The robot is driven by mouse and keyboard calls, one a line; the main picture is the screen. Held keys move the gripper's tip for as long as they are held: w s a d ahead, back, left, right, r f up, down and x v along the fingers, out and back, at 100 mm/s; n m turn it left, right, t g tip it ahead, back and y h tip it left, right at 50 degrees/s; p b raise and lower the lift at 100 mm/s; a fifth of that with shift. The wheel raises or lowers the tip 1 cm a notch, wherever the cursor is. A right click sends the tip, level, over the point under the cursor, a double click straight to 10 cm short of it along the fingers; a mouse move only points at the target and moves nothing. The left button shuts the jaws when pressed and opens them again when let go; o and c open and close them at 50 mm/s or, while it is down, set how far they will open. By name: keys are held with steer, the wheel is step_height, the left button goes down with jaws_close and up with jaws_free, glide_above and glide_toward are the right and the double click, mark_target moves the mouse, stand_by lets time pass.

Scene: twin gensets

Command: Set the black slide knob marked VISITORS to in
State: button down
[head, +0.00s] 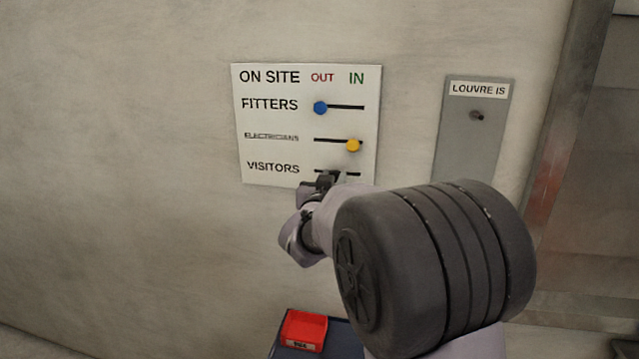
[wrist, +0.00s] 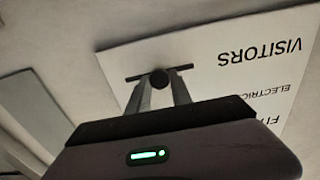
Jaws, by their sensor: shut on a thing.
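A white ON SITE board (head: 262,122) hangs on the wall, with OUT at the left and IN at the right above its slots. The bottom VISITORS slot (head: 352,174) is partly hidden by my gripper (head: 326,183) in the head view. In the wrist view, where the board looks upside down, the black VISITORS knob (wrist: 160,79) sits near the middle of its slot (wrist: 132,79). My gripper's fingers (wrist: 163,88) are shut on that knob, one on each side.
Above are the blue FITTERS knob (head: 320,107) at the OUT end and the yellow ELECTRICIANS knob (head: 353,145) toward IN. A grey LOUVRE panel (head: 468,145) with a small switch is at the right.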

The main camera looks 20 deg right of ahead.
steer(key=s+d, duration=0.1)
steer(key=s+d+b, duration=0.1)
steer(key=d, duration=0.1)
steer(key=shift+s+d+f, duration=0.1)
steer(key=shift+s+d, duration=0.1)
steer(key=shift+d, duration=0.05)
steer(key=c, duration=1.5)
jaws_free()
steer(key=shift+c, duration=0.2)
steer(key=o, duration=0.4)
steer(key=shift+s+d, duration=0.1)
steer(key=shift+d, duration=0.05)
